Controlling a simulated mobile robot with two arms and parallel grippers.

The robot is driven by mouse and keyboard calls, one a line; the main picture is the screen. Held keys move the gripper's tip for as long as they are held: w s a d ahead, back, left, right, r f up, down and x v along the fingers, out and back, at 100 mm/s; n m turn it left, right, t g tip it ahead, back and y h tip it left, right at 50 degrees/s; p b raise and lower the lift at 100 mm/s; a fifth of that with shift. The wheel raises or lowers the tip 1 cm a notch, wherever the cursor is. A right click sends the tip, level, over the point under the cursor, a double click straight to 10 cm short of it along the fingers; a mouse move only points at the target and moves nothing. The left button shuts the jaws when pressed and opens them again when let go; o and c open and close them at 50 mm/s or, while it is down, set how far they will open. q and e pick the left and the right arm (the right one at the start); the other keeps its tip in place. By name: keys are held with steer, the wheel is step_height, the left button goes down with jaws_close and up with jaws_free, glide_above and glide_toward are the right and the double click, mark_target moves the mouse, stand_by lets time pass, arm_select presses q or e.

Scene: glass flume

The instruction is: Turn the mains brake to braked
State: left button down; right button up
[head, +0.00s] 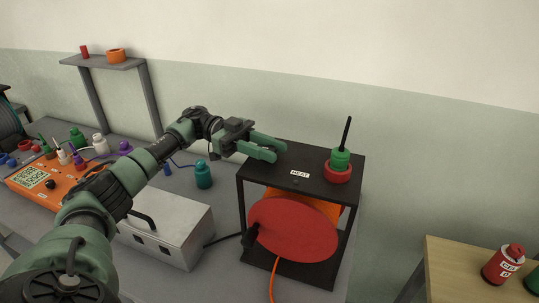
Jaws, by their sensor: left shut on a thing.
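A black open frame (272,174) holds a reel with a red disc (298,232) on its front and orange behind it. A black handle (252,228) sits at the disc's left side. A label on the frame's top reads HEAT. My left gripper (282,151) reaches from the left over the back-left part of this top. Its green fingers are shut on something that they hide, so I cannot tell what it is. I cannot make out a part marked as the mains brake. My right gripper is out of view.
A green piece with a black rod (341,158) stands in a red ring (338,175) on the frame's right. A metal box (165,230), teal bottle (204,176) and orange meter (40,180) stand left. A wooden table (460,270) with a red canister (502,265) is at right.

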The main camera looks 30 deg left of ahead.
arm_select(q)
steer(key=shift+m+g, duration=0.3)
steer(key=shift+g, duration=0.2)
steer(key=c, duration=1.1)
jaws_free()
steer(key=shift+o, duration=0.2)
steer(key=a+b, duration=0.7)
steer(key=shift+w+a, duration=0.15)
steer(key=shift+a, duration=0.2)
